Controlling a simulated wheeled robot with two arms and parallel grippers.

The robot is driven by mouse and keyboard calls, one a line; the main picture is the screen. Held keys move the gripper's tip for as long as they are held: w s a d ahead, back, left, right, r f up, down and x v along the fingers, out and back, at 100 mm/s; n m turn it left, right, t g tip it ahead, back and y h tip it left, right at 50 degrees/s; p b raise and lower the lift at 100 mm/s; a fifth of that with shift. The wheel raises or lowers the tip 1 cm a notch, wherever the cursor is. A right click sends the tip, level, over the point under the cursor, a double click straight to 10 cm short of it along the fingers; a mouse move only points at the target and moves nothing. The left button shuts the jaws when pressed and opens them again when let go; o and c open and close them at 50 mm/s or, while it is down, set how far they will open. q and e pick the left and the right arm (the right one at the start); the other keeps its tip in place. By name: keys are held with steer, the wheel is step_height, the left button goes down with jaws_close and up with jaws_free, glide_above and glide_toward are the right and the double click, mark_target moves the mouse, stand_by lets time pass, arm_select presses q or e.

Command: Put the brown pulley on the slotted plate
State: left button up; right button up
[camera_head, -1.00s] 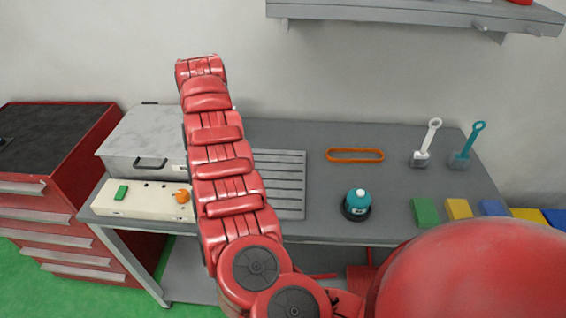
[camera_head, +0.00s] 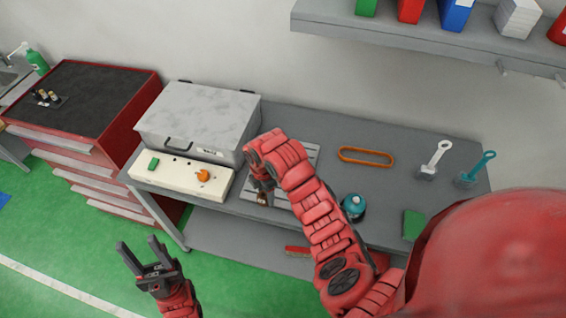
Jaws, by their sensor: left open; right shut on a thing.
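The slotted plate (camera_head: 312,151) is a light grey ribbed panel on the grey workbench, partly hidden behind my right arm. My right gripper (camera_head: 263,190) is over the plate's front left part, pointing down. It is shut on the small brown pulley (camera_head: 262,199), of which only a little shows. I cannot tell whether the pulley touches the plate. My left gripper (camera_head: 139,245) is open and empty, in front of the bench at the lower left, with its fingers pointing up.
A cream control box (camera_head: 180,175) with a green button and orange knob stands left of the plate, before a grey lidded box (camera_head: 200,115). A shelf (camera_head: 420,40) hangs above.

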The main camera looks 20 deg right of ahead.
steer(key=shift+s+a+f+n, duration=0.1)
steer(key=shift+s+a+n, duration=0.2)
steer(key=shift+s, duration=0.25)
steer(key=shift+s+a+f+n, duration=0.1)
steer(key=shift+s+a+n, duration=0.15)
steer(key=shift+s, duration=0.25)
steer(key=w+d, duration=0.1)
steer(key=w, duration=0.1)
steer(key=w+d+f, duration=0.1)
steer(key=w+d, duration=0.1)
steer(key=w+d+b, duration=0.1)
steer(key=w+b, duration=0.1)
steer(key=b, duration=0.1)
steer(key=w+d+f+b, duration=0.1)
steer(key=w+d+b, duration=0.1)
steer(key=b, duration=0.1)
steer(key=w+d+b, duration=0.2)
steer(key=w+b, duration=0.1)
steer(key=shift+d+f+b, duration=0.1)
steer(key=shift+f+b, duration=0.15)
steer(key=shift+b, duration=0.1)
steer(key=shift+w+d+r, duration=0.25)
steer(key=shift+w, duration=0.2)
steer(key=shift+w+d+r, duration=0.2)
steer(key=shift+w+d, duration=0.15)
step_height(320, 180, down, 2)
steer(key=shift+f+p, duration=0.1)
steer(key=shift+p, duration=1)
steer(key=shift+f, duration=0.65)
